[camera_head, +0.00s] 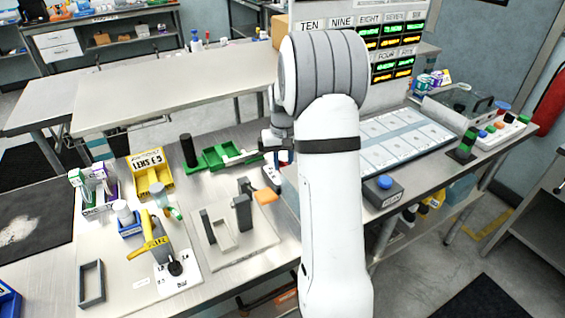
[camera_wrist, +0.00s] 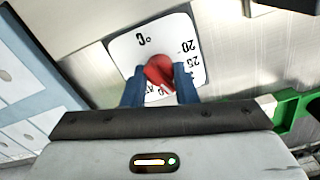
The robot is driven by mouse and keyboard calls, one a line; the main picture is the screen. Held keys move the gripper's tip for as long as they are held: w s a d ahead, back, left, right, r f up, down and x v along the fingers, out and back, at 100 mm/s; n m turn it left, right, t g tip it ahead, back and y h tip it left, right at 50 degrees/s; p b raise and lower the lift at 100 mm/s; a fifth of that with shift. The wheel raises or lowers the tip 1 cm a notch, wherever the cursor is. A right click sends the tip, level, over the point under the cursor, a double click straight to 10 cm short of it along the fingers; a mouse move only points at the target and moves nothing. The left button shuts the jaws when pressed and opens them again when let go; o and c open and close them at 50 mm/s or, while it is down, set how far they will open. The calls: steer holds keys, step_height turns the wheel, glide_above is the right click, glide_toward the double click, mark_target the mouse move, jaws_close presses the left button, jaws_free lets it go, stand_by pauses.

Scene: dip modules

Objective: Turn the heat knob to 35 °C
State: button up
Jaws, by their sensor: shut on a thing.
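The red heat knob (camera_wrist: 158,72) sits on a white dial plate (camera_wrist: 128,46) in the wrist view. The plate shows "°C" and the numbers 20 and 25; other marks by the fingers are partly covered. My gripper (camera_wrist: 160,82) has its two blue fingers on either side of the knob, shut on it. A white pointer mark shows on the knob's near side, between the fingers, but the number it points at is not readable. In the head view my white arm hides the knob and the gripper tips.
A green tray (camera_head: 208,160) lies left of my arm, and a green part (camera_wrist: 296,112) shows right of the gripper. A white panel grid (camera_head: 400,140) and a blue button box (camera_head: 384,190) are to the right. A black cylinder (camera_head: 188,150) stands at the left.

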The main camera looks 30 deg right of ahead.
mark_target(283, 161)
steer(key=shift+m, duration=0.5)
steer(key=o, duration=1)
steer(key=shift+r, duration=0.1)
step_height(283, 161, up, 8)
steer(key=shift+f+b, duration=0.15)
steer(key=shift+b, duration=0.2)
